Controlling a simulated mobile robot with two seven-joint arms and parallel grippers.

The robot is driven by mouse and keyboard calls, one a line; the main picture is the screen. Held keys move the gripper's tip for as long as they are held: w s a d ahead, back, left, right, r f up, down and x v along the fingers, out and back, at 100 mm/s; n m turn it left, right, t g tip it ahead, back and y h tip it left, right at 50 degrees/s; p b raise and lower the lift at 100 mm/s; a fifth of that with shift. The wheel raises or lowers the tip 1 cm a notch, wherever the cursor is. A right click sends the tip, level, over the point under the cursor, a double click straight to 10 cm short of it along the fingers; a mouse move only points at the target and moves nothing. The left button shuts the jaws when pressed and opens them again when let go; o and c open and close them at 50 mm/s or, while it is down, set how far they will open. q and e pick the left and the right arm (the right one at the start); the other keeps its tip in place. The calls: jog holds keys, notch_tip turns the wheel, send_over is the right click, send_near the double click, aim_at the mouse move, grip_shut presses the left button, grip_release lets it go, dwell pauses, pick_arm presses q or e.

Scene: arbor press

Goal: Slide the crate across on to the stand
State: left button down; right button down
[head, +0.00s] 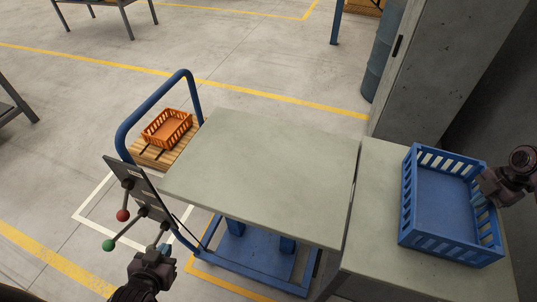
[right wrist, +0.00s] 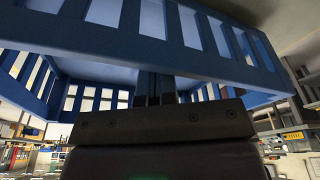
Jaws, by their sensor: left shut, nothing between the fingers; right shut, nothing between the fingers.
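The blue slatted crate (head: 440,252) sits upright and looks empty on the grey top at the right (head: 375,225). To its left is the grey top of a blue-framed lift table (head: 260,170), with a narrow dark seam between the two tops. I cannot tell which one is the stand. My right gripper (head: 484,190) is at the crate's right wall. In the right wrist view its shut fingers (right wrist: 155,88) are at the slatted blue wall (right wrist: 190,35), holding nothing; contact is unclear. My left gripper (head: 163,252) is shut and empty near the lift table's levers.
A lever panel (head: 137,190) has a red knob (head: 123,215) and a green knob (head: 108,245). An orange crate (head: 167,129) stands on a wooden pallet behind the blue handle rail (head: 160,90). A tall grey cabinet (head: 440,70) rises behind the right top. The lift table's top is bare.

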jog(key=shift+d, duration=0.15)
dwell(0.4)
jog(key=shift+w+a+p, duration=0.1)
jog(key=shift+a+p, duration=0.2)
jog(key=shift+a, duration=0.3)
notch_tip(320, 180, up, 9)
jog(key=p, duration=0.3)
jog(key=shift+p, duration=0.35)
dwell(0.4)
